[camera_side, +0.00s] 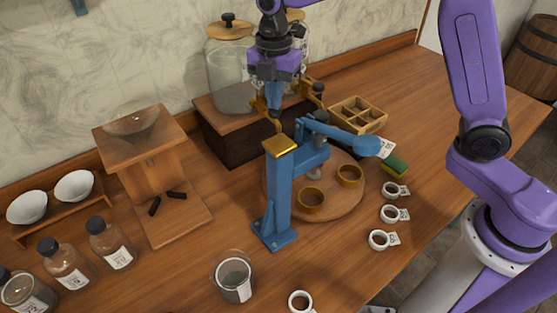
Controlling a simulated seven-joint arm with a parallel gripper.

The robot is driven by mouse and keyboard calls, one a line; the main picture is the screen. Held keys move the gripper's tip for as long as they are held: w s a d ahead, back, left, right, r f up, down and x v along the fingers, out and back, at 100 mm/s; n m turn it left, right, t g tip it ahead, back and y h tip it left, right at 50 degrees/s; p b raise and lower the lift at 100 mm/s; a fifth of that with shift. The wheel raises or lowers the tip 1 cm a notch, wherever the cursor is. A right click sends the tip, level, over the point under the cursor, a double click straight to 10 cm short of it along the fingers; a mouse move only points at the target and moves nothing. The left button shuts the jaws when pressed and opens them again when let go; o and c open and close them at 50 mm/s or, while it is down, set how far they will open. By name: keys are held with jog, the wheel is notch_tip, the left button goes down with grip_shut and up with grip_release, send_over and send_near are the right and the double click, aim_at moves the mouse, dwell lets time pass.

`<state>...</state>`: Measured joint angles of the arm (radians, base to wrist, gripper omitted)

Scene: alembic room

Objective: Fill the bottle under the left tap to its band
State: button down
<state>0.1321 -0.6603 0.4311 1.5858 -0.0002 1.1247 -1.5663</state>
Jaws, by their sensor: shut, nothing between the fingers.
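My gripper (274,112) is shut and empty, pointing down in front of the left glass jar. Its fingertips are close to the brass left tap (279,126); I cannot tell whether they touch it. The left jar (228,85) has a wooden lid and stands on a dark wooden box (235,139); a second jar is mostly hidden behind my gripper. A brass right tap (316,95) shows at right. No bottle is clearly visible under the left tap; the blue post covers part of that area. An open glass vessel (234,278) with a label stands on the table at front.
A blue post (277,200) with a brass top and blue arm (340,136) stands before the box, beside a round board (333,200) with brass rings. Labelled bottles (112,247) stand left, near a wooden stand (150,160). White tagged rings (380,240) lie right.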

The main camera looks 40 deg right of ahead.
jog(key=shift+r, duration=0.1)
dwell(0.5)
jog(key=shift+r, duration=0.25)
dwell(3.1)
notch_tip(320, 180, up, 7)
dwell(0.6)
jog(key=s+d+f+m, duration=0.3)
jog(key=s+d, duration=0.1)
jog(key=s, duration=0.6)
jog(key=s+d+f+m, duration=0.3)
jog(key=s+d+m, duration=0.1)
jog(key=s, duration=0.7)
jog(key=s+d+f+m, duration=0.3)
jog(key=s+d+m, duration=0.1)
jog(key=s, duration=0.6)
jog(key=shift+s+d, duration=0.2)
jog(key=shift+d, duration=0.35)
